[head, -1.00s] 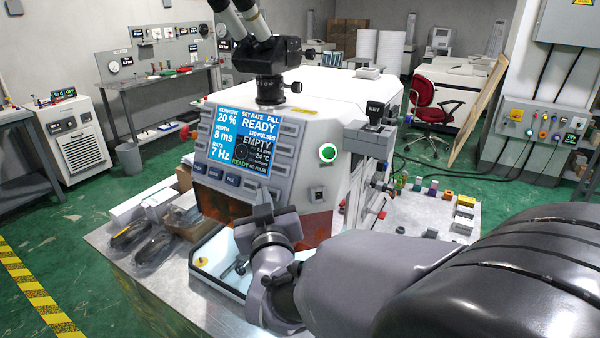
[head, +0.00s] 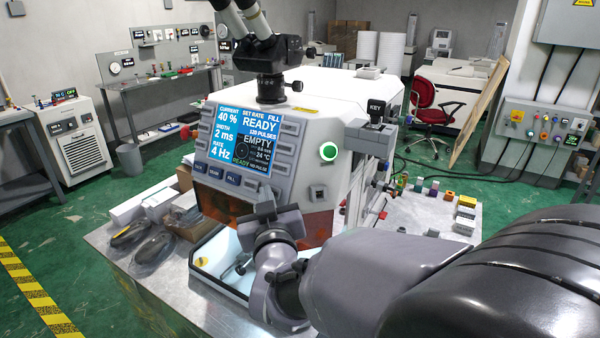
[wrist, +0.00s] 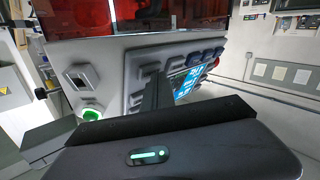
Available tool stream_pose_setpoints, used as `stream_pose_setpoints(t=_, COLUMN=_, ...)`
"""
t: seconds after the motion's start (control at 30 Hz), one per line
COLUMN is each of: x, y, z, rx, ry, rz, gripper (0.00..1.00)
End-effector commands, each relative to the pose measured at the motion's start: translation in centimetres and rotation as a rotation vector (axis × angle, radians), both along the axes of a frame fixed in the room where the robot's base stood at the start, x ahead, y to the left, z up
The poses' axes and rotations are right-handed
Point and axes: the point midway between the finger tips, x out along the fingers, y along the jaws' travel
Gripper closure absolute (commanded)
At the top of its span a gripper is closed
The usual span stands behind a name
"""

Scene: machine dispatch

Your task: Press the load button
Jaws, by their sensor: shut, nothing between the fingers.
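The machine's control panel (head: 243,140) has a lit blue screen (head: 246,140) reading 40 %, 2 ms, 4 Hz, READY and EMPTY. Grey buttons flank the screen, and dark blue buttons (head: 216,174) run below it. I cannot read a load label on any of them. A round green-lit button (head: 328,152) sits right of the panel; it also shows in the wrist view (wrist: 91,113). My gripper (head: 265,208) is shut and empty, in front of the panel's lower edge. In the wrist view my fingers (wrist: 157,92) overlap the panel and partly hide its buttons; contact cannot be told.
A microscope head (head: 268,55) stands above the panel. A key switch (head: 371,103) and a square switch (head: 318,193) are to the right. Dark objects (head: 140,240) and boxes lie on the bench at left.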

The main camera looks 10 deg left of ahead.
Motion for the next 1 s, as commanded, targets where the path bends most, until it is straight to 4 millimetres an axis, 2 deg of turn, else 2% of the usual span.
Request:
stream_pose_setpoints(t=0.37, x=0.0, y=0.0, z=0.0, rx=0.0, ry=0.0, rz=0.0, gripper=1.0)
stream_pose_setpoints(t=0.63, x=-1.2, y=0.5, z=0.6, rx=0.0, ry=0.0, rz=0.001, gripper=1.0)
stream_pose_setpoints(t=1.0, x=-1.6, y=0.7, z=0.9, rx=0.001, ry=0.0, rz=0.001, gripper=1.0)
